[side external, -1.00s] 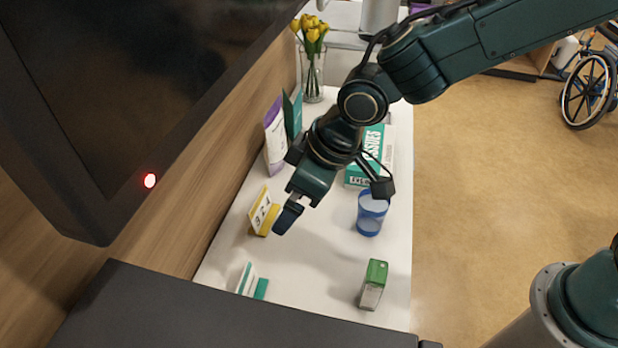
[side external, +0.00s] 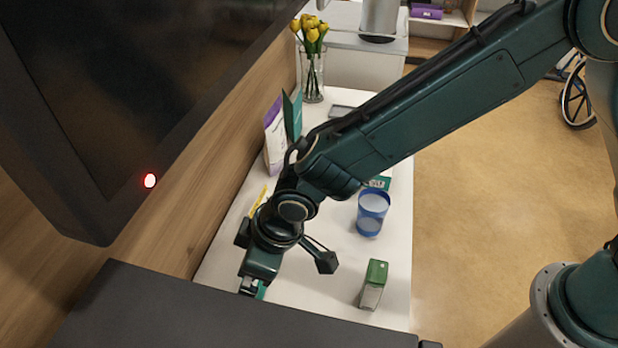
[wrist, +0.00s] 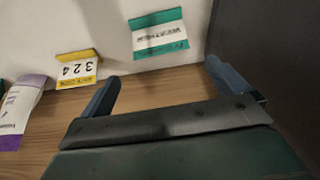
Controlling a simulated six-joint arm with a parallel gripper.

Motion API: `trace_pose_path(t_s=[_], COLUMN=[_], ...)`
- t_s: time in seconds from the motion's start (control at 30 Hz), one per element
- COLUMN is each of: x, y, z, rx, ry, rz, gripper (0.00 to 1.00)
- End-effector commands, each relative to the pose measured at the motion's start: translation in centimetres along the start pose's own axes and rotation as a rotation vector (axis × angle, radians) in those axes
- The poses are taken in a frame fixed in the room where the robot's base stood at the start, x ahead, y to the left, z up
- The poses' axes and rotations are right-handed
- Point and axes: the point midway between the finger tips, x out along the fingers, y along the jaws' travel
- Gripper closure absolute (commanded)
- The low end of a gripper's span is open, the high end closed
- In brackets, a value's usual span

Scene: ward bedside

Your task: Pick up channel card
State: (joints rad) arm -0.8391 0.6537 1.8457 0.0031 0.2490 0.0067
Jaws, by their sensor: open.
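Two small standing cards are in view, and I cannot tell for sure which is the channel card. A white card with green bands (wrist: 159,34) and dark upside-down print stands ahead of my gripper (wrist: 165,84) in the wrist view. A yellow-edged card reading 324 (wrist: 76,69) is left of it, near the left finger. My gripper is open, with nothing between its fingers. In the side view my gripper (side external: 251,290) hangs over the green card (side external: 262,290), mostly covering it. The yellow card (side external: 258,201) is largely hidden behind my wrist.
A blue cup (side external: 371,213) and a green-topped box (side external: 374,284) stand to the right on the white surface (side external: 325,283). A flower vase (side external: 312,75) is at the back. A dark screen (side external: 110,90) overhangs the left side, and a dark panel (side external: 220,318) borders the front.

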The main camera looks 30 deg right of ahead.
Motion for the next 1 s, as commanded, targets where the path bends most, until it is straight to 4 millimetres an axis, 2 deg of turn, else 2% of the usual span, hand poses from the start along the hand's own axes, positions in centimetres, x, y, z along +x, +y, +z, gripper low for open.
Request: trace_pose_path(t_s=[0.53,1.0], x=[6.3,7.5], y=[0.0,0.0], z=[0.1,0.1], rx=[0.0,0.0], ry=[-0.002,-0.001], rz=[0.0,0.0], gripper=[0.0,0.0])
